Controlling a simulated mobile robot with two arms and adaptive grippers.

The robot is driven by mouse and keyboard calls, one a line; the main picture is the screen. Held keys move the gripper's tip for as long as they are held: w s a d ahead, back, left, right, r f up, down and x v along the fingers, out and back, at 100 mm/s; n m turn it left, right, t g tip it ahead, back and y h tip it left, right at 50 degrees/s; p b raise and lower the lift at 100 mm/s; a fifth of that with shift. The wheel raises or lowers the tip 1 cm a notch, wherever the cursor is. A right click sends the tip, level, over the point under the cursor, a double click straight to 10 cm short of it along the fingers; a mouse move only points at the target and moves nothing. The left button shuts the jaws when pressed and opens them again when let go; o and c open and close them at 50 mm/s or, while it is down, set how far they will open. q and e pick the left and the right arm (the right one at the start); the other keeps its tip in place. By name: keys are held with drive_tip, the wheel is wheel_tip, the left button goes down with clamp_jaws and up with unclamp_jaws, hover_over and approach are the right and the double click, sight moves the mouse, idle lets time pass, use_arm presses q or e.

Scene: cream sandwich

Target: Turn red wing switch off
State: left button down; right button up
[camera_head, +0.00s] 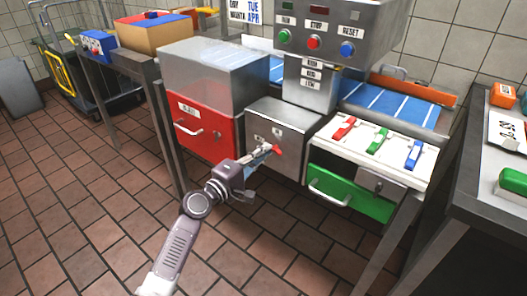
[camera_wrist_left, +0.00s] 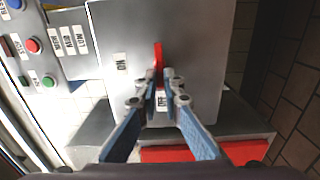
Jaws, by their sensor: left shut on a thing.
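The red wing switch (camera_head: 277,150) is on the front of a grey metal box (camera_head: 290,122) in the middle of the head view. It also shows in the left wrist view as an upright red bar (camera_wrist_left: 158,52). My left gripper (camera_head: 265,151) has its fingertips around the switch and is shut on it. In the wrist view the fingertips (camera_wrist_left: 165,82) close on the switch's lower part. An ON label (camera_wrist_left: 121,62) is left of the switch. An OFF label (camera_wrist_left: 161,100) shows between the fingers, partly hidden. My right gripper is not in view.
A red drawer (camera_head: 203,130) is left of the switch box and a green drawer (camera_head: 350,192) is right of it. Red, green and blue levers (camera_head: 378,141) stand on a white panel at right. A button panel (camera_head: 318,35) rises above. Open tiled floor lies in front.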

use_arm(q)
drive_tip(key=shift+f, duration=0.1)
idle(0.4)
drive_tip(key=c, duration=2.1)
unclamp_jaws()
drive_tip(key=shift+s+a, duration=0.1)
drive_tip(key=shift+a, duration=0.05)
drive_tip(key=v, duration=1.1)
drive_tip(key=shift+s+a, duration=0.2)
drive_tip(key=shift+s, duration=0.15)
